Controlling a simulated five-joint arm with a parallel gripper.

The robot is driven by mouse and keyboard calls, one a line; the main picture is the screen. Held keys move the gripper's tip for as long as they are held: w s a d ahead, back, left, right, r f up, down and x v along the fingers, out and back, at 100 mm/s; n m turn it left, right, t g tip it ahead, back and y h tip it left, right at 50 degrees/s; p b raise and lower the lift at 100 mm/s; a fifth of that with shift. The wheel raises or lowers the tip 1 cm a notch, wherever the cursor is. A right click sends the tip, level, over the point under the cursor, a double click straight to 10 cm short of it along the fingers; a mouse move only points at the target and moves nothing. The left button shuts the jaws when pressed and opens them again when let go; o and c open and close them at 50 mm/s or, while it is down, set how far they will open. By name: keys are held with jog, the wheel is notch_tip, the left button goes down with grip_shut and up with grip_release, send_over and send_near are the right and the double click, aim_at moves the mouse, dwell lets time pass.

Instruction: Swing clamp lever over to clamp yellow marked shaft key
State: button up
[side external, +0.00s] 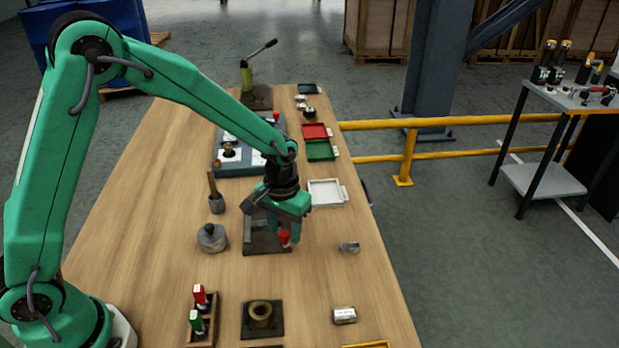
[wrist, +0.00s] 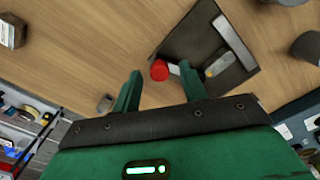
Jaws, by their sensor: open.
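The clamp lever's red knob (wrist: 159,70) shows in the wrist view between the two finger tips of my gripper (wrist: 160,68). A short pale stretch of the lever shows beside the knob. The red knob also shows in the side view (side external: 284,236), right at my gripper (side external: 276,226). My gripper is open, and I cannot tell whether a finger touches the knob. The lever stands on a dark fixture plate (wrist: 190,40). A pale grey piece with a small yellowish mark (wrist: 218,65), likely the shaft key, lies on the plate beside the right finger, which partly hides that area.
A lidded grey pot (side external: 212,238) and a small cup with a brush (side external: 216,204) stand left of the fixture. A white tray (side external: 325,193) lies to its right. A wooden rack with red and green bottles (side external: 200,322) is in front.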

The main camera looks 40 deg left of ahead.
jog(key=shift+c, duration=0.4)
grip_shut()
